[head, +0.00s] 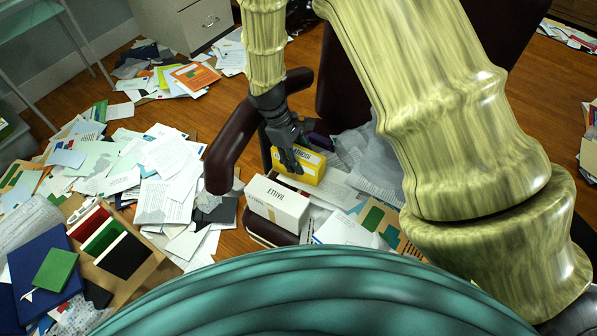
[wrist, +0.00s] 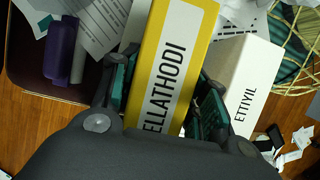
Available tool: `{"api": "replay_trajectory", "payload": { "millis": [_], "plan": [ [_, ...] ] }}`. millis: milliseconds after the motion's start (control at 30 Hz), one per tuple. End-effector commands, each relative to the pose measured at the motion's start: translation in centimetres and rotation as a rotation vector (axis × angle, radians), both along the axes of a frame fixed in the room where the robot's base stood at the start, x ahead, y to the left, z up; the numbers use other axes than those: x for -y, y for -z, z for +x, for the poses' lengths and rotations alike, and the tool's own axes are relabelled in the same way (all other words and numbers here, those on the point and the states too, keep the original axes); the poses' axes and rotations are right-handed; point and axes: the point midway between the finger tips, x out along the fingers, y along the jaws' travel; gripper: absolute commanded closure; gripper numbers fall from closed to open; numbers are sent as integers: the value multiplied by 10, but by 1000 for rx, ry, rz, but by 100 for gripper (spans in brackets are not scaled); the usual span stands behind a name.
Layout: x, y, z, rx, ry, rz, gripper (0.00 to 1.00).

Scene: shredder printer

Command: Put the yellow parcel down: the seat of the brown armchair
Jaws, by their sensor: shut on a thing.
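The yellow parcel (head: 312,168) is a box with a white label panel, seen in the head view at the seat of the brown armchair (head: 230,140). My gripper (head: 289,160) is shut on it from above. In the wrist view the yellow parcel (wrist: 172,70) stands between the two fingers (wrist: 165,95), its lettered face toward the camera. The parcel is over the seat, close to papers and a white box; I cannot tell whether its underside touches them. Much of the chair seat is hidden by papers and my arm.
A white box (head: 277,203) lies on the seat just in front of the parcel; it is right of it in the wrist view (wrist: 243,85). Loose papers (head: 345,230) cover the seat, and more litter the floor at left.

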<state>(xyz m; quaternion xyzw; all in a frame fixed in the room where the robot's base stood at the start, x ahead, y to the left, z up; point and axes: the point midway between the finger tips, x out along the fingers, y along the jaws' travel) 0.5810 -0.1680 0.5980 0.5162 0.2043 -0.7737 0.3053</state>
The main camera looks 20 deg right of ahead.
Motion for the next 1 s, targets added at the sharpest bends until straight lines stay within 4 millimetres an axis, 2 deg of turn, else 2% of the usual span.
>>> {"api": "replay_trajectory", "payload": {
  "millis": [100,267,533,967,1000],
  "plan": [
    [0,12,0,1,0,-1,89],
    [0,19,0,1,1,-1,89],
    [0,50,0,0,1,-1,89],
    [0,56,0,1,1,-1,89],
    [0,56,0,2,1,-1,50]
  ]
}}
